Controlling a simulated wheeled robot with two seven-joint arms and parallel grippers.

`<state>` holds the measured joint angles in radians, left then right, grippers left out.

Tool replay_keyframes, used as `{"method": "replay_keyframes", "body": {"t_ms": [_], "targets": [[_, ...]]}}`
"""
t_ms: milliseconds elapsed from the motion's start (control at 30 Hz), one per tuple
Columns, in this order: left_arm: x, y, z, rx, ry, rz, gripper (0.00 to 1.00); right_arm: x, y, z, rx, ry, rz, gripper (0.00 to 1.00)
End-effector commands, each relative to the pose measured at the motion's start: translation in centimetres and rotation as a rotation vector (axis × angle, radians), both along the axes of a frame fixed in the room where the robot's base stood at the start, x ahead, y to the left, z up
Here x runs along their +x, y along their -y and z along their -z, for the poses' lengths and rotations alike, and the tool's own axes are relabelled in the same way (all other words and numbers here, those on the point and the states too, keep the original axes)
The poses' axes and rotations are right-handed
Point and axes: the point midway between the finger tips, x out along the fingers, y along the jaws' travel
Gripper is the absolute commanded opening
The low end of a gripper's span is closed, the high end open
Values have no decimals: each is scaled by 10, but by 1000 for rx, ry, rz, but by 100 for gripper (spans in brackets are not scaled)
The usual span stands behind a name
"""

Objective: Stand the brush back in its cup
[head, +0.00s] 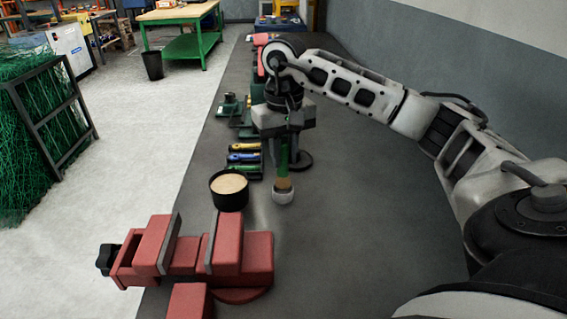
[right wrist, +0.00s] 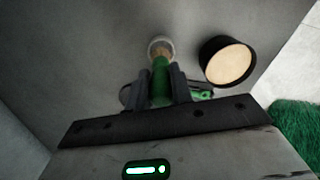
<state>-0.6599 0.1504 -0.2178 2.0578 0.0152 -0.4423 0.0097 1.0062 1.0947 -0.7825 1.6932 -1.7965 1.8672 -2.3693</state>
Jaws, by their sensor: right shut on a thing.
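My right gripper (head: 283,137) points down over the bench and is shut on the green handle of the brush (head: 283,158). The brush is about upright, with a tan lower part. The brush's lower end is at a small pale cup (head: 283,196) standing on the bench. In the right wrist view the green handle (right wrist: 160,82) sits between the two fingers (right wrist: 163,87), and the pale rim of the cup (right wrist: 151,43) shows around the brush's far end. I cannot tell how deep the brush reaches. My left gripper is not in view.
A black round tub (head: 229,200) with a tan top stands left of the cup. A red vise (head: 240,245) is in front. Several coloured-handled tools (head: 244,158) lie behind the tub, and a dark disc (head: 303,162) lies behind the brush. The bench (head: 360,240) is clear on the right.

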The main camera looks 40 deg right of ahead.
Motion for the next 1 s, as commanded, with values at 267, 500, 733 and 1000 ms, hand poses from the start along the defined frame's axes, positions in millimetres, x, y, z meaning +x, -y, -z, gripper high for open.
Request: {"method": "replay_keyframes", "body": {"t_ms": [267,500,733,1000], "targets": [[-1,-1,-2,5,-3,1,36,0,-1,28,1,-1,0,0],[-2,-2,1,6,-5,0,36,0,-2,29,1,-1,0,0],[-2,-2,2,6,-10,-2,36,0,-2,30,1,-2,0,44],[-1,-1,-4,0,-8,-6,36,0,-2,25,1,-1,0,44]]}}
